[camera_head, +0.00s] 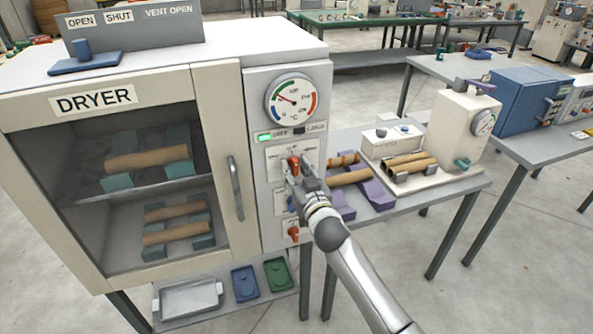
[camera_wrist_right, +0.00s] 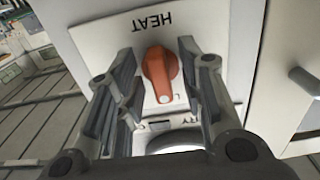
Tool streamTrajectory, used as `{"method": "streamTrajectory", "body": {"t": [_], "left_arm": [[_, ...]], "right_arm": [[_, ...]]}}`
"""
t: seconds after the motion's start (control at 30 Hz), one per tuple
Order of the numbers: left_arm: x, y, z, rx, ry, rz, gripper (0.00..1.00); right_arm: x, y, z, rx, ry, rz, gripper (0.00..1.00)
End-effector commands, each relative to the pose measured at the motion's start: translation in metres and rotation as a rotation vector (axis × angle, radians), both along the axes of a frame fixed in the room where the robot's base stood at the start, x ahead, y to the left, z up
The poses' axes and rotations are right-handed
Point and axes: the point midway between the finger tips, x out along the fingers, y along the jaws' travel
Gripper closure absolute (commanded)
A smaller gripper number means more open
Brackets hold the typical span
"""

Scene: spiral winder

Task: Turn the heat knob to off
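The orange heat knob (camera_head: 293,164) is on the dryer's pale control panel, under the gauge. In the right wrist view the heat knob (camera_wrist_right: 160,76) sits on a white plate lettered HEAT, which appears upside down. My right gripper (camera_head: 299,172) is at the panel in front of the knob, hiding part of it. In the wrist view its two dark fingers stand apart on either side of the knob, with gaps visible. Parts of the plate's other markings are hidden by the fingers. My left gripper is out of view.
The round gauge (camera_head: 292,99) and a lit green display (camera_head: 264,137) are above the knob. Another orange knob (camera_head: 293,233) is below. The dryer door handle (camera_head: 236,188) is at left. A table (camera_head: 450,187) with paper tubes stands at right.

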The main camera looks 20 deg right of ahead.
Motion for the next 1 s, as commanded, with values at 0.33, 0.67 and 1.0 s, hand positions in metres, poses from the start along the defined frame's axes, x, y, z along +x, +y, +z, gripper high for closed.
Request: {"method": "streamTrajectory", "body": {"t": [0.33, 0.67, 1.0], "left_arm": [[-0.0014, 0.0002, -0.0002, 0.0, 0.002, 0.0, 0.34], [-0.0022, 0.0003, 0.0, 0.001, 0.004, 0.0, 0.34], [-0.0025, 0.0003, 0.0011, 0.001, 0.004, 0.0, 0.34]], "right_arm": [[-0.0002, -0.0001, 0.0, 0.0, 0.0, 0.0, 1.0], [-0.0003, -0.0002, 0.0, -0.026, -0.001, 0.0, 1.0], [-0.0002, -0.001, 0.0004, -0.227, -0.008, -0.001, 1.0]]}}
